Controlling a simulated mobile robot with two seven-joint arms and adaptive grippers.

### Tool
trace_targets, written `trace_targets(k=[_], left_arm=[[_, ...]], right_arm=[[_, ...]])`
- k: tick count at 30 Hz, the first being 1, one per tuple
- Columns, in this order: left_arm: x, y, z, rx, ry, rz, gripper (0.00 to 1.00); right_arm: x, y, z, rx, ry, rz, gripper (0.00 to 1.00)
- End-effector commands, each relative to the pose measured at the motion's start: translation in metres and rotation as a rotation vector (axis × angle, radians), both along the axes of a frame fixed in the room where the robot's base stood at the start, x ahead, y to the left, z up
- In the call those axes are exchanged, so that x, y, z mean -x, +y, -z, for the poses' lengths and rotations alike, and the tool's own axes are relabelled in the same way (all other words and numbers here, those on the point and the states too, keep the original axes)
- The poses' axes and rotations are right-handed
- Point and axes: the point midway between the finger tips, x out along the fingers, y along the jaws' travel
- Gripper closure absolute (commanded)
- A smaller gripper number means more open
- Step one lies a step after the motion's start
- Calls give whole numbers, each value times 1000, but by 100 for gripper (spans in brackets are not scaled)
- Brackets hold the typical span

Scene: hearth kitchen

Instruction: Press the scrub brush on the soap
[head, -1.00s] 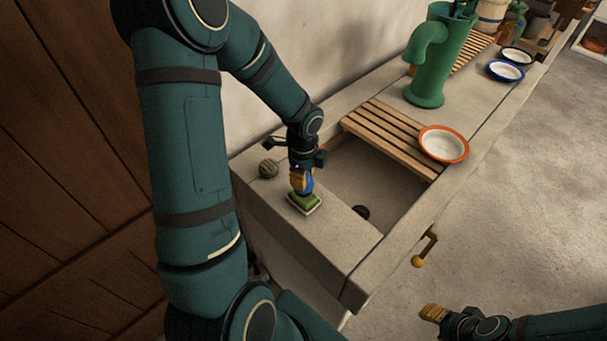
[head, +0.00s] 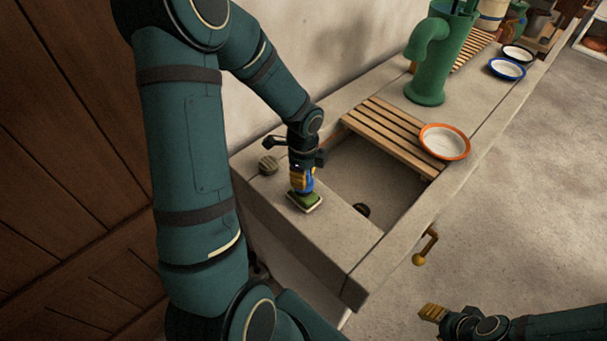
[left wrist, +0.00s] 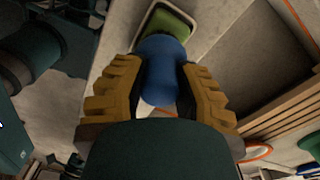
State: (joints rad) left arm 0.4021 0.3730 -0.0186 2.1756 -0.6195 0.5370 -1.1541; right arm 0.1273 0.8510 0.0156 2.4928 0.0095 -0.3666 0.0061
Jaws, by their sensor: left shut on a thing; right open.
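The blue scrub brush (head: 309,183) is upright in my left gripper (head: 301,181), whose yellow fingers are shut on its handle. It also shows in the left wrist view (left wrist: 162,72), between the fingers (left wrist: 160,95). The green soap (head: 306,200) lies in a pale dish on the stone ledge left of the basin. It also shows beyond the brush in the left wrist view (left wrist: 172,24). The brush is directly over the soap and looks to meet it; the bristles are hidden, so contact is unclear. My right gripper (head: 432,312) is open and empty, low at the right, away from the sink.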

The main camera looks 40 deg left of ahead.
Motion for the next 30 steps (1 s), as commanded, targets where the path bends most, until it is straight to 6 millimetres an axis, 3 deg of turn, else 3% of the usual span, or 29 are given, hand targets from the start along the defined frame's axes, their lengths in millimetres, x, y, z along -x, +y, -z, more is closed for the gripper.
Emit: trace_targets(k=[30], left_arm=[[0, 0, 9, 0, 0, 0, 99]], right_arm=[[0, 0, 6, 0, 0, 0, 53]])
